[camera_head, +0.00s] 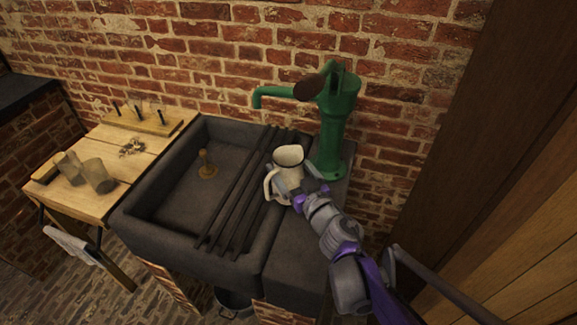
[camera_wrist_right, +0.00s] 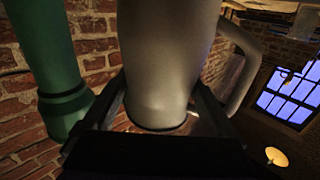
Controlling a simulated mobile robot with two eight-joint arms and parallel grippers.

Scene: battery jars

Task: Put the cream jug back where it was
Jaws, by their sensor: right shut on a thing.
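The cream jug (camera_head: 288,170) is upright in the head view, near the right side of the stone sink and just in front of the green pump. Its handle points to the left and front. My right gripper (camera_head: 301,193) is shut on the jug's body from the front right. In the right wrist view the jug (camera_wrist_right: 165,60) fills the middle between the two fingers of my right gripper (camera_wrist_right: 158,112). I cannot tell whether the jug's base touches the surface below. My left gripper does not show.
The green pump (camera_head: 336,125) stands close behind the jug. Dark bars (camera_head: 241,195) lie across the stone sink (camera_head: 180,237), which holds a wooden-handled plug (camera_head: 207,165). The dark ledge (camera_head: 297,262) in front is clear.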

